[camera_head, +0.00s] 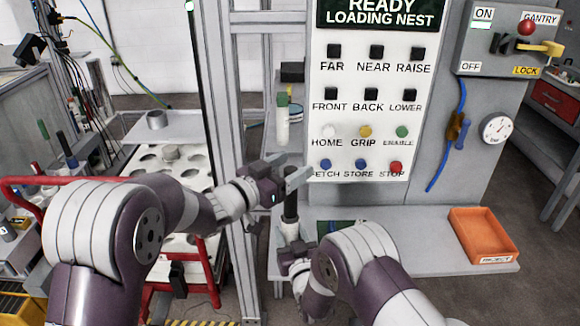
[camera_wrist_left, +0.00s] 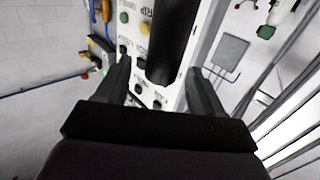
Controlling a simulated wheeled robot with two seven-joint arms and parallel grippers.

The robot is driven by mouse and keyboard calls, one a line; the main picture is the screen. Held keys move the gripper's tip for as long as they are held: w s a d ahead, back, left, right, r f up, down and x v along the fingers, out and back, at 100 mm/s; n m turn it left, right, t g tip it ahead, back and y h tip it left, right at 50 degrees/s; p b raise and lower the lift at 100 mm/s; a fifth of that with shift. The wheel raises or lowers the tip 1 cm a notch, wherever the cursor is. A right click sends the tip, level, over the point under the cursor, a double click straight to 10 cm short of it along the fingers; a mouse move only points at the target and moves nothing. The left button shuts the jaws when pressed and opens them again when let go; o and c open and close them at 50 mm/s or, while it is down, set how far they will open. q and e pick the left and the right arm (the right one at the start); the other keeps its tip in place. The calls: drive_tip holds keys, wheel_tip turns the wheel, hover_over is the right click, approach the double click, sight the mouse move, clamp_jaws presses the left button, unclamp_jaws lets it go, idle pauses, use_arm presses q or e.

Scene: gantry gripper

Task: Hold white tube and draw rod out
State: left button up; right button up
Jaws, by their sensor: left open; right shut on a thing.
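A white tube (camera_head: 289,232) stands upright low in the middle of the head view. My right gripper (camera_head: 292,249) is shut on it, and its fingers and wrist hide the tube's lower part. A dark rod (camera_head: 290,207) rises out of the tube's top. My left gripper (camera_head: 287,171) is open at the rod's upper end. In the left wrist view the black rod (camera_wrist_left: 176,38) shows between the spread fingers of the left gripper (camera_wrist_left: 159,67), with gaps on both sides. I cannot tell how deep the rod sits between them.
A control panel (camera_head: 365,118) with buttons stands close behind the grippers. A green-capped white tube (camera_head: 282,120) stands behind and above the left gripper. An orange reject tray (camera_head: 482,236) lies on the shelf to the right. A metal upright (camera_head: 212,85) and a tray with holes (camera_head: 190,180) are left.

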use_arm(q)
drive_tip(key=v, duration=1.1)
drive_tip(key=shift+s+a, duration=0.25)
drive_tip(key=shift+s, duration=0.05)
drive_tip(key=shift+r, duration=0.1)
use_arm(e)
drive_tip(key=o, duration=1.1)
